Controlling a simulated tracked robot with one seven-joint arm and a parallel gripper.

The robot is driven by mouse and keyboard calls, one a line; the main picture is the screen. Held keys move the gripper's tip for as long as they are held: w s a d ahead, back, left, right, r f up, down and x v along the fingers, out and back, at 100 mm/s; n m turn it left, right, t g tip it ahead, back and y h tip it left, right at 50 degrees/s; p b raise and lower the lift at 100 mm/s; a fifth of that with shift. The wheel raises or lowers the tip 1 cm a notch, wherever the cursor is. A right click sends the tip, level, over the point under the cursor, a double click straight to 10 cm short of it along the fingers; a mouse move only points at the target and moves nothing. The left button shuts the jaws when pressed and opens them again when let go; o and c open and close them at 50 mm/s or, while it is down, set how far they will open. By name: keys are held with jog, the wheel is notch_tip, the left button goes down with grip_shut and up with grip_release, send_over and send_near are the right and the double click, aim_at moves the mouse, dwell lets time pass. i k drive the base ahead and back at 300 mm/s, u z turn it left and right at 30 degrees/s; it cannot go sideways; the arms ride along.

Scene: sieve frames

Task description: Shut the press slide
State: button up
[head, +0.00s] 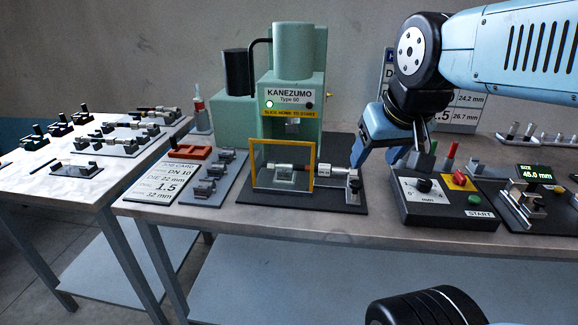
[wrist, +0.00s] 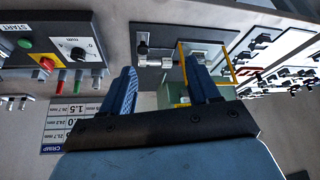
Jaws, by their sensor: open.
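The green press (head: 293,60), labelled KANEZUMO, stands at the back of the bench. Its yellow guard frame (head: 314,160) surrounds a cradle, with a metal slide rod (head: 330,170) reaching out to the right. An upright end block (head: 353,188) stands at the rod's right end on the dark base plate. My gripper (head: 372,160) is open and empty, pointing down close to the end block, apparently above or behind it. In the wrist view the end block (wrist: 142,50) and the rod (wrist: 158,63) show between and beyond my fingers (wrist: 161,65). Contact cannot be told.
A control box (head: 450,200) with knob and START button stands just right of the press. A size gauge (head: 538,190) is further right. Another table (head: 80,180) holds several parts.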

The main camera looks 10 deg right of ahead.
aim_at(302, 183)
jog(key=u, duration=0.55)
jog(key=k, duration=1.45)
jog(key=z, duration=0.5)
jog(key=i, duration=1)
